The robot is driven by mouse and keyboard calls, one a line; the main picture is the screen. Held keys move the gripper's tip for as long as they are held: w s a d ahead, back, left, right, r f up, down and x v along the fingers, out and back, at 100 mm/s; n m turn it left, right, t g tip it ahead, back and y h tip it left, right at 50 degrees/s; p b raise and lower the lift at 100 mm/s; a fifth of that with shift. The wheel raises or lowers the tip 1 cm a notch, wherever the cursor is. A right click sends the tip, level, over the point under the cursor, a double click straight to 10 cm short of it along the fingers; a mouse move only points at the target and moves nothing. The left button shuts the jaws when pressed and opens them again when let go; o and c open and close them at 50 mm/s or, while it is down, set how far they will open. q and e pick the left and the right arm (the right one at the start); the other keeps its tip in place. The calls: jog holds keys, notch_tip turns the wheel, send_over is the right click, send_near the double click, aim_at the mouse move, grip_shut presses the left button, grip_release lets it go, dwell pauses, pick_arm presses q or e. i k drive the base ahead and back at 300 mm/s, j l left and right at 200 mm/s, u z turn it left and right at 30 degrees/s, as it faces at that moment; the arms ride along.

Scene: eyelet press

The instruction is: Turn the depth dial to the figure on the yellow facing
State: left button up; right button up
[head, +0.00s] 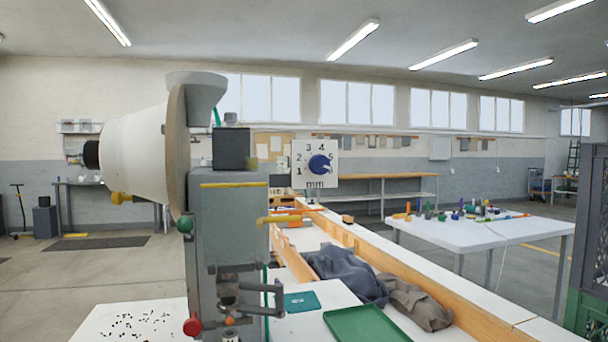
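The depth dial is a round blue knob (319,163) on a white square plate (301,180) marked with figures and "mm", right of the press head. Figures 1 to 4 read along the left and top; those on the right are small and partly covered by the knob. A pale mark on the knob seems to lie toward its right side, but I cannot tell the exact figure. The grey eyelet press (228,225) stands in front of me at centre left. I cannot make out a yellow facing with a figure. Neither of my grippers is in view.
A yellow lever (283,219) sticks out right of the press. A green tray (367,325), a teal pad (301,301) and dark cloth (346,272) lie on the bench. A white table (480,230) with small coloured items stands at right. Open floor lies at left.

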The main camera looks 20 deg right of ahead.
aim_at(318, 165)
jog(key=j+u, duration=0.25)
jog(key=i+j+u, duration=0.1)
jog(key=j+u, duration=0.15)
jog(key=z, duration=1.35)
